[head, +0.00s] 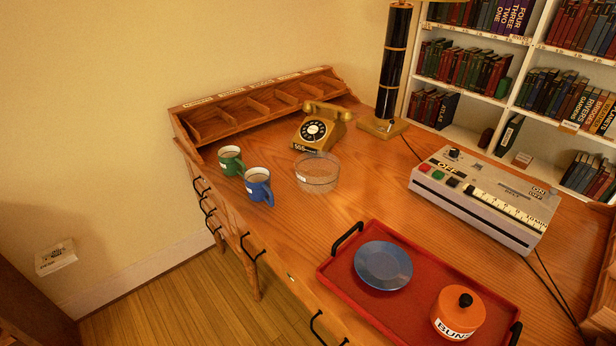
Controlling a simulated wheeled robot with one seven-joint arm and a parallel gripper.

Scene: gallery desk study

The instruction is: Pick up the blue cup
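The blue cup (257,186) stands upright on the wooden desk (340,222), near its left front edge. Its handle points down and to the right in the head view. A green cup (231,160) stands just behind it to the left, very close to it. A clear glass bowl (317,174) sits to the right of the blue cup, with a gap between them. My gripper is not in view.
A yellow telephone (320,128) and a pigeonhole rack (262,100) stand behind the cups. A red tray (340,272) holds a blue plate (383,265) and an orange pot (458,312). A grey machine (484,196) and a lamp (394,62) stand to the right.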

